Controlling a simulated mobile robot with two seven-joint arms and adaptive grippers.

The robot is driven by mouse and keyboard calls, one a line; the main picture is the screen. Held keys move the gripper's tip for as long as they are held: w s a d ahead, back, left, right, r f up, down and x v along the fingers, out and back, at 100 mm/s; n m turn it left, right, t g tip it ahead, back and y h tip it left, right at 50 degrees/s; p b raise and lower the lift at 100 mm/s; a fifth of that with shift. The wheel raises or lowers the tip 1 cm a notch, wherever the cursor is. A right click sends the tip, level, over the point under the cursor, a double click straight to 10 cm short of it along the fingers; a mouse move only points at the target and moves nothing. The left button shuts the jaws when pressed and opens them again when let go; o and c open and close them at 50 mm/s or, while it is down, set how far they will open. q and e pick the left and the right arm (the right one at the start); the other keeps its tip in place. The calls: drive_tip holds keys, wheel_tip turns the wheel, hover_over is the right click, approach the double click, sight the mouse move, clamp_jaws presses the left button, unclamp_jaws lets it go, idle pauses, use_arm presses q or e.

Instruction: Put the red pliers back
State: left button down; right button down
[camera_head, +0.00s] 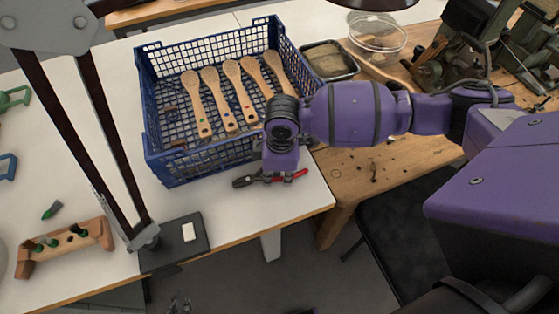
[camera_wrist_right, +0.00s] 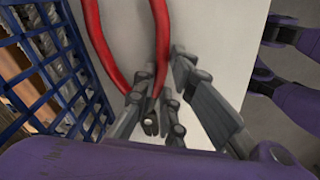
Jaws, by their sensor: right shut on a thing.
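The red pliers (camera_head: 299,174) are at the white table's front edge, just in front of the blue crate, with red handles to the right and a dark end to the left. My right gripper (camera_head: 280,176) comes down over them from above and is shut on them. In the right wrist view, the two red handles (camera_wrist_right: 98,40) run up from between the grey fingers (camera_wrist_right: 158,112). The fingers partly hide the pliers' middle. I cannot tell whether they touch the table. My left gripper (camera_head: 180,302) shows only as small dark tips at the bottom edge; its opening is unclear.
The blue mesh crate (camera_head: 205,163) holds several wooden brushes (camera_head: 233,90). A lamp stand on a dark base (camera_head: 172,255) and a wooden rack (camera_head: 65,247) with green tools stand left. A wooden bench (camera_head: 385,165) with a clear bowl (camera_head: 377,32) lies right.

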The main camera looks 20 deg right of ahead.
sight(279, 178)
drive_tip(key=c, duration=1.9)
unclamp_jaws()
drive_tip(key=shift+f, duration=0.1)
use_arm(q)
drive_tip(key=shift+w+r, duration=0.1)
drive_tip(key=shift+w, duration=0.15)
use_arm(e)
drive_tip(key=shift+o, duration=0.4)
use_arm(q)
drive_tip(key=shift+s+d+r+p, duration=0.1)
drive_tip(key=shift+r+p, duration=0.3)
drive_tip(key=shift+p, duration=0.15)
use_arm(e)
wheel_tip(279, 178, up, 12)
drive_tip(key=shift+s+d+r, duration=0.15)
drive_tip(key=shift+d+r, duration=0.05)
drive_tip(key=shift+d, duration=0.1)
use_arm(q)
drive_tip(key=shift+w, duration=0.25)
drive_tip(key=shift+w+r, duration=0.1)
